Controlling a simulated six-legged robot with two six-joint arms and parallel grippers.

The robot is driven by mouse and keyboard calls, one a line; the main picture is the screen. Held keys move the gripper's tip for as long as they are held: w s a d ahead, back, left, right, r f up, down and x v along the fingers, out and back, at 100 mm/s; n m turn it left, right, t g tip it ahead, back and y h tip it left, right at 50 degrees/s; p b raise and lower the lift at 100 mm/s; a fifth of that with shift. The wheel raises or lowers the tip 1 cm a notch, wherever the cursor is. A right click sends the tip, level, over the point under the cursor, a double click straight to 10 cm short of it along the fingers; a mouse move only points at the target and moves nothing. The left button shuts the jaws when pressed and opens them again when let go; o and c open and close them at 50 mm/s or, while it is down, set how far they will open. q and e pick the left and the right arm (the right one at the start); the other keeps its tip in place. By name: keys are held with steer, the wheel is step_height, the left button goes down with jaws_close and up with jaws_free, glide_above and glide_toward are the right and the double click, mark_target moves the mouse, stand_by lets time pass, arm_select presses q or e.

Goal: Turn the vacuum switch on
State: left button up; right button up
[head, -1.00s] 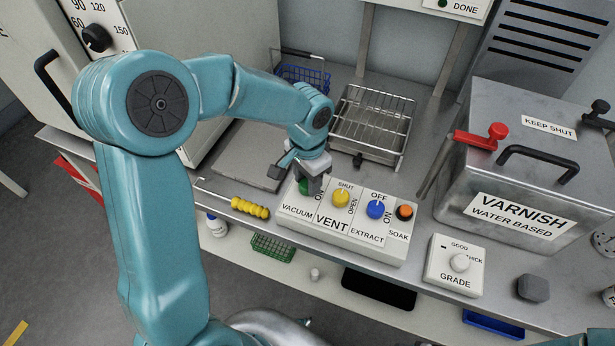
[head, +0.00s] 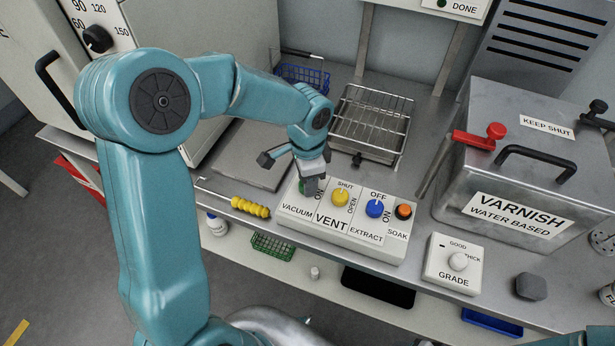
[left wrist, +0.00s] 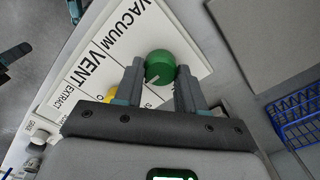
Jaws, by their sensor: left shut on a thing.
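In the head view the vacuum knob (head: 303,187) is mostly hidden by my gripper. My left gripper (head: 312,187) is down at the panel and shut on the knob; its two fingers (left wrist: 160,82) stand on either side of it in the wrist view. The white control panel (head: 297,216) carries the labels VACUUM, VENT, EXTRACT and SOAK. My right gripper is not in view.
Beside the vacuum knob are the yellow vent knob (head: 340,197), the blue extract knob (head: 375,208) and the orange soak button (head: 403,211). A wire rack (head: 372,120) stands behind the panel, and a yellow-handled tool (head: 250,207) lies to its left. The varnish tank (head: 480,185) is at right.

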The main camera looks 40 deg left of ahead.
arm_select(q)
steer(key=shift+w+r, duration=0.1)
steer(key=shift+r, duration=0.05)
steer(key=o, duration=1.1)
steer(key=shift+c, duration=0.2)
step_height(320, 180, up, 16)
steer(key=shift+r+p, duration=0.15)
steer(key=shift+p, duration=0.2)
